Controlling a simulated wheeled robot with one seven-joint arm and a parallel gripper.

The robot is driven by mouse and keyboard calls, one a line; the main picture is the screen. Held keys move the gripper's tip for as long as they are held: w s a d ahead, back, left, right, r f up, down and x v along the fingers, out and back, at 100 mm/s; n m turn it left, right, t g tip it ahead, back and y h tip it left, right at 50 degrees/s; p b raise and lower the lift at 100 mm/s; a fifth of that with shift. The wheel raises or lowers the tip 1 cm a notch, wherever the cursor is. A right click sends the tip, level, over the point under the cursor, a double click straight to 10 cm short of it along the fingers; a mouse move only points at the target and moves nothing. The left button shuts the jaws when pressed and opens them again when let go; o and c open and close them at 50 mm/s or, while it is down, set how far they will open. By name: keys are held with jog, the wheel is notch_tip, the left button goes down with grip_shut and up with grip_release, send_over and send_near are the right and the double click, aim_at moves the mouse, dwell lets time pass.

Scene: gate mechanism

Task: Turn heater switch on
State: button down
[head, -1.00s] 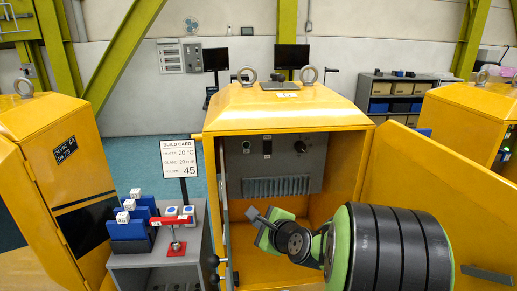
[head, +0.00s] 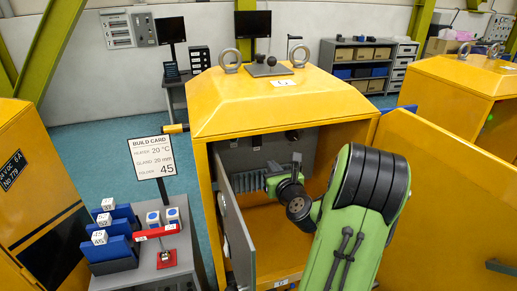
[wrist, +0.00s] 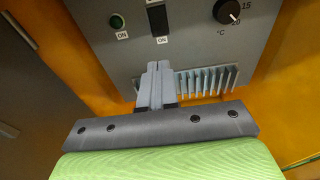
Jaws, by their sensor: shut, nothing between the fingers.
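The black heater switch (wrist: 158,22), marked ON below, sits on the grey panel (wrist: 190,50) inside the yellow cabinet (head: 260,105). In the wrist view a green lamp (wrist: 117,21), also marked ON, is to its left. A black dial (wrist: 227,11) with a °C scale is to its right. My gripper (wrist: 155,66) is shut and empty, its fingertips pointing at the panel just below the switch in the picture. I cannot tell the gap to the panel. In the head view my gripper (head: 297,158) is inside the cabinet opening; the cabinet top and my arm hide much of the panel.
Grey heater fins (wrist: 205,80) are behind and beside my fingers. A grey door (head: 236,225) stands open at the cabinet's left, and a yellow door (head: 440,190) at its right. A build card (head: 152,157) reads heater 20 °C, above a side table with a red-handled device (head: 157,232).

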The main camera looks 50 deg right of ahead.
aim_at(257, 146)
jog(key=p+x, duration=0.3)
jog(key=x, duration=0.9)
jog(key=shift+r+p, duration=0.15)
jog(key=shift+p, duration=0.25)
jog(key=shift+w+d, duration=0.25)
jog(key=shift+w, duration=0.15)
jog(key=shift+f, duration=0.2)
